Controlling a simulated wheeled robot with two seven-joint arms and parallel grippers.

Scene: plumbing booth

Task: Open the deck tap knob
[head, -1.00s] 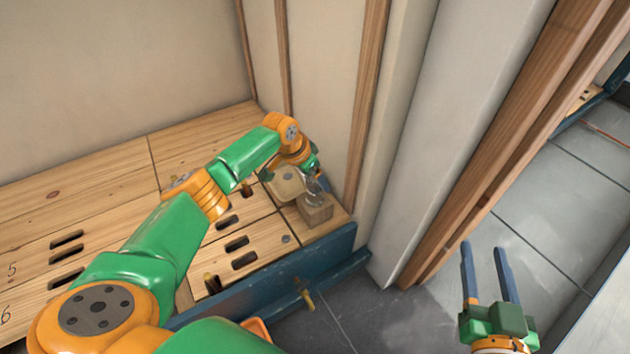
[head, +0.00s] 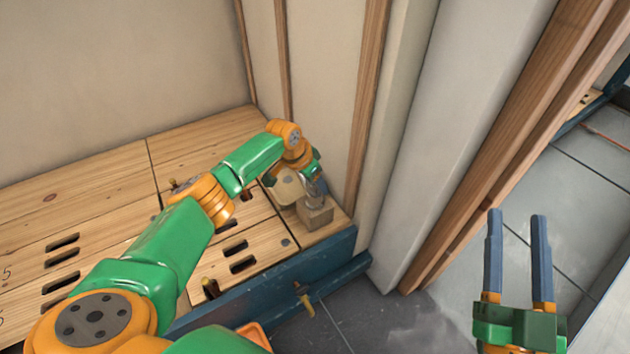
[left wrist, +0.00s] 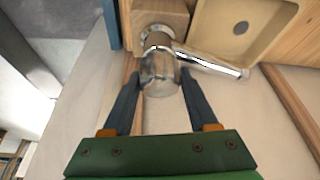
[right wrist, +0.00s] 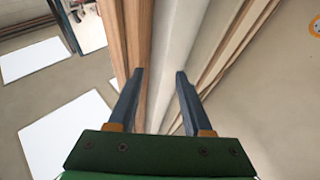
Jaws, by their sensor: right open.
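The deck tap (left wrist: 195,60) is chrome, with a side spout, and stands on a small wooden block (head: 315,213) at the bench's right end. In the left wrist view its rounded knob (left wrist: 160,76) lies between the fingers of my left gripper (left wrist: 160,82). These fingers are apart, one on each side of the knob; I cannot tell whether they touch it. In the head view my left gripper (head: 317,184) is small and partly hides the tap. My right gripper (head: 517,215) is open and empty, over the floor at the right; it also shows in the right wrist view (right wrist: 160,72).
A beige basin (left wrist: 235,25) sits beside the tap. A wall with wooden studs (head: 370,100) rises close behind it. The slotted wooden bench top (head: 100,190) has a blue front rail (head: 275,285) with a brass fitting (head: 303,298). A wooden post (head: 500,150) stands between the two grippers.

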